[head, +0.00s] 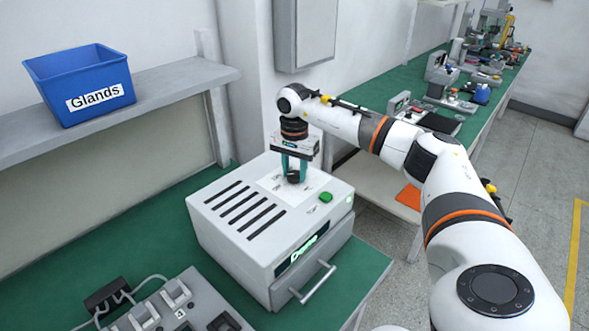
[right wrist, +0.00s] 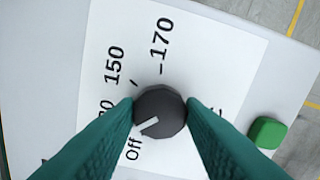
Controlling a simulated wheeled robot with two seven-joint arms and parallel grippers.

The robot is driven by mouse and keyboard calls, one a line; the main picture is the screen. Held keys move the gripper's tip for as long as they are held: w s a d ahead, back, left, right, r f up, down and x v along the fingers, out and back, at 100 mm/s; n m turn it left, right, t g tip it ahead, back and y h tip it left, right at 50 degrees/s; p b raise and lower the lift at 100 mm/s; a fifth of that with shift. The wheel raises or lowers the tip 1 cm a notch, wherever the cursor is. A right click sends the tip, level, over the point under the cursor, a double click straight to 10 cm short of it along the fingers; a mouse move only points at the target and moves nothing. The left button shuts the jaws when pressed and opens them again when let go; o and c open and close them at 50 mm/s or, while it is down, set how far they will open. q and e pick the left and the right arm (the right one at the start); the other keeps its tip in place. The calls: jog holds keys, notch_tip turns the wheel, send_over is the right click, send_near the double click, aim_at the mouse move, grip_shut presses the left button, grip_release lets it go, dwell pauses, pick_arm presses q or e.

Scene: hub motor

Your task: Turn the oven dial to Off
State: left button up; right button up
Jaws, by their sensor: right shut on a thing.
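The oven (head: 262,235) is a white box with dark vent slots, a green button and a front drawer handle, on a green bench. Its black dial (head: 293,177) sits on a white label plate on the top. My right gripper (head: 294,170) reaches down from above and is shut on the dial. In the right wrist view, the teal fingers press both sides of the dial (right wrist: 160,111). The dial's pale pointer line aims to the lower left, close to the word "Off" (right wrist: 133,149). The marks "150" and "170" show above; other marks are partly hidden by the fingers. My left gripper is not in view.
A green button (right wrist: 267,132) lies right of the dial. A blue "Glands" bin (head: 80,84) stands on a shelf at the left. A grey device with switches (head: 175,305) and cables is at the front left. A long bench with equipment runs along the back right.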

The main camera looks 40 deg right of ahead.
aim_at(294, 174)
jog(key=n, duration=0.5)
jog(key=shift+n, duration=0.4)
dwell(0.4)
jog(key=o, duration=1)
notch_tip(294, 174, up, 12)
jog(key=shift+b, duration=0.95)
